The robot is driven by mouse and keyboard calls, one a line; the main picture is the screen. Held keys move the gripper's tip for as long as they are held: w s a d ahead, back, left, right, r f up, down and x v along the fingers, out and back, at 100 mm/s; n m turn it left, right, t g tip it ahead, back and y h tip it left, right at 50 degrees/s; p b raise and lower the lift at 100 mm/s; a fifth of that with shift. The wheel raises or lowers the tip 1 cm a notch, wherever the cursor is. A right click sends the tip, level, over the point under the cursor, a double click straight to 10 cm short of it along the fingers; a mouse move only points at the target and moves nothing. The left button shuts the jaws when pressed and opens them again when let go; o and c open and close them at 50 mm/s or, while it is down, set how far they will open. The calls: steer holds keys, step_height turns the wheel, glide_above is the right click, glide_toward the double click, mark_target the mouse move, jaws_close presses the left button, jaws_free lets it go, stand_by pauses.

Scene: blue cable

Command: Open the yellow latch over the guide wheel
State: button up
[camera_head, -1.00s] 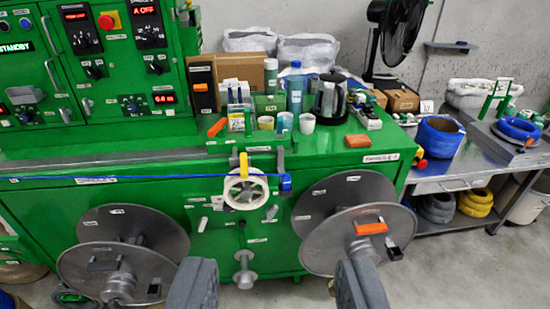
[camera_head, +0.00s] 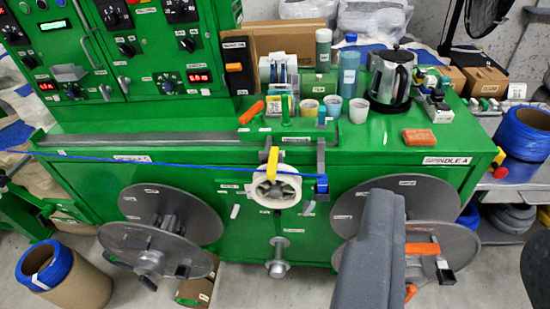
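The yellow latch (camera_head: 272,163) is a short bar standing nearly upright across the top of the white guide wheel (camera_head: 285,190), on the front of the green machine. The blue cable (camera_head: 130,160) runs in from the left to the wheel, and a blue piece (camera_head: 321,184) sits just right of it. My gripper (camera_head: 460,228) is open and empty, with two dark grey fingers wide apart. It is low and to the right of the latch in the picture, in front of the right reel, not touching the latch. The right finger is mostly cut off by the picture edge.
Large grey reels stand on the left (camera_head: 158,215) and right (camera_head: 395,208) of the wheel, the right one partly hidden by my finger. Cups, bottles and a kettle (camera_head: 390,80) stand on the green top (camera_head: 400,150). A cardboard spool (camera_head: 75,280) stands lower left.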

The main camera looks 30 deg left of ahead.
steer(key=shift+o, duration=0.6)
steer(key=w+a+f+y+p, duration=0.1)
steer(key=w+a+f, duration=0.15)
steer(key=w, duration=0.35)
steer(key=w+a+f+p, duration=0.1)
steer(key=w+a+f, duration=0.1)
steer(key=w+f, duration=0.25)
steer(key=n+t+y+p, duration=0.1)
steer(key=n+y+p, duration=0.1)
steer(key=y+p, duration=0.1)
glide_toward(273, 164)
steer(key=s+d+r, duration=0.3)
steer(key=d+r, duration=0.4)
steer(key=r, duration=0.4)
steer(key=a+f+n+t+y+p, duration=0.15)
steer(key=a+f, duration=0.45)
steer(key=f, duration=0.6)
steer(key=shift+g+h, duration=0.25)
steer(key=shift+x, duration=6.6)
steer(key=shift+f, duration=0.15)
jaws_close()
steer(key=shift+d, duration=0.1)
